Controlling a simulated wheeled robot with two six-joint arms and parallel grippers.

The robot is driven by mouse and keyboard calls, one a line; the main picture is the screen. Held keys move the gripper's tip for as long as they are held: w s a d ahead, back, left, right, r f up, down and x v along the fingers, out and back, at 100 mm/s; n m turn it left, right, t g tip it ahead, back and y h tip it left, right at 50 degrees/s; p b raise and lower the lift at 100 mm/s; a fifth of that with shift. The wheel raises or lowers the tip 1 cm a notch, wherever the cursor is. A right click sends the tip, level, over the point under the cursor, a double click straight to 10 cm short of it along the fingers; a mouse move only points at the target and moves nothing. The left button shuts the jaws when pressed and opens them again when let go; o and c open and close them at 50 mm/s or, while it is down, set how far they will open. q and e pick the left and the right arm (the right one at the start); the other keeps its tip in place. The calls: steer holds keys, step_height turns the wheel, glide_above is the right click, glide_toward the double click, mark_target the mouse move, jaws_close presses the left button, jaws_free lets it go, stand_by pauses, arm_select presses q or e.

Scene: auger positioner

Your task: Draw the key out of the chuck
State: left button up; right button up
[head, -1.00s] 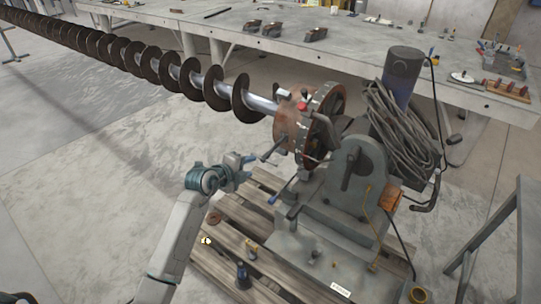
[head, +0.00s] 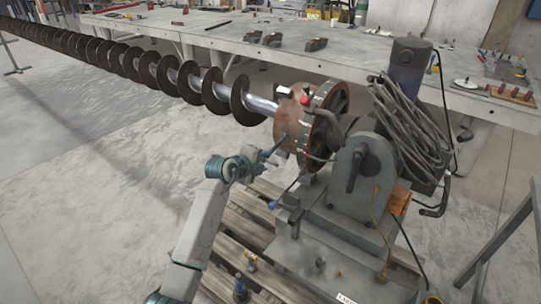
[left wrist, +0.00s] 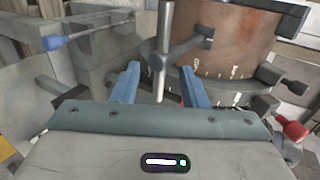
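The rusty round chuck (head: 287,122) grips the end of the auger's shaft, and it also shows in the left wrist view (left wrist: 235,38). The key (head: 277,146) sits in the chuck's side. In the left wrist view its grey cross bar (left wrist: 164,45) stands upright in the picture, and its stem runs right to the chuck. My left gripper (head: 257,162) is at the key. In the left wrist view its two blue fingers (left wrist: 158,74) are apart, one on each side of the bar's lower end, with gaps showing. My right gripper is not in view.
The auger (head: 205,88) runs away to the upper left. The grey positioner (head: 352,185) with coiled cable stands on a wooden pallet (head: 238,215). A blue-tipped lever (head: 274,204) sticks out below the chuck. A long workbench (head: 350,60) stands behind.

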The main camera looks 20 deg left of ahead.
arm_select(q)
steer(key=shift+c, duration=0.4)
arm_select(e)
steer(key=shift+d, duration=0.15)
